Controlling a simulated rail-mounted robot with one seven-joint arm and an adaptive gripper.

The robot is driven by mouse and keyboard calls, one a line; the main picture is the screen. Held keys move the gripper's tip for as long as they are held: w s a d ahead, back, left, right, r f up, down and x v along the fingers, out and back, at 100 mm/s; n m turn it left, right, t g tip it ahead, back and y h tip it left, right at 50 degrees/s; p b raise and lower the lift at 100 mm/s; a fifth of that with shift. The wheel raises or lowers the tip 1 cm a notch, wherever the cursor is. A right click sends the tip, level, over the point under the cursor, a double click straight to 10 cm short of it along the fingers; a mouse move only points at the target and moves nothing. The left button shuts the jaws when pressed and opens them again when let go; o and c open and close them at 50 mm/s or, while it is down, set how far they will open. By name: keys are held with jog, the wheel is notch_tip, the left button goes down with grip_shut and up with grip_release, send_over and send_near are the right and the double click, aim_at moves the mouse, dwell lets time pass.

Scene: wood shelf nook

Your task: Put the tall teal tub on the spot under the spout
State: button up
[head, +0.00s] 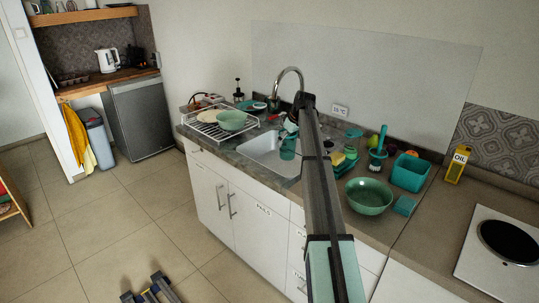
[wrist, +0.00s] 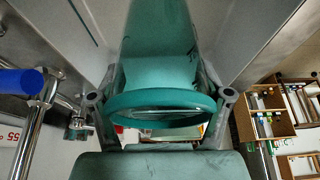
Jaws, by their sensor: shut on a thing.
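The tall teal tub (head: 288,148) is held at the sink, in front of the faucet in the head view. In the wrist view the tub (wrist: 160,65) fills the middle, between the two fingers. My gripper (head: 290,126) is shut on it near its rim; the fingers (wrist: 160,96) show on either side in the wrist view. The faucet's curved spout (head: 291,70) rises behind the sink (head: 258,153). The spot under the spout is not clearly visible. I cannot tell whether the tub touches the basin floor.
A white dish rack (head: 213,130) with a green bowl (head: 231,120) stands left of the sink. Right of it are a green bowl (head: 369,195), a teal square container (head: 409,172) and a yellow oil carton (head: 457,164). In the wrist view, chrome pipework (wrist: 38,115) is close at left.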

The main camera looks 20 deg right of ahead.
aim_at(285, 156)
notch_tip(285, 156, down, 8)
jog(key=shift+a+f+p, duration=0.1)
jog(key=shift+f+p, duration=0.05)
jog(key=shift+p, duration=0.55)
jog(key=shift+w+a, duration=0.2)
jog(key=shift+w, duration=0.35)
jog(key=shift+w+a, duration=0.2)
jog(key=shift+w, duration=0.35)
jog(key=w, duration=0.1)
jog(key=w+a+p, duration=0.1)
jog(key=w, duration=0.1)
jog(key=w+a+p, duration=0.1)
jog(key=w, duration=0.1)
jog(key=shift+w+a+f, duration=0.2)
jog(key=shift+s+f, duration=0.1)
jog(key=shift+f, duration=0.35)
jog(key=shift+f, duration=0.15)
jog(key=o, duration=1.1)
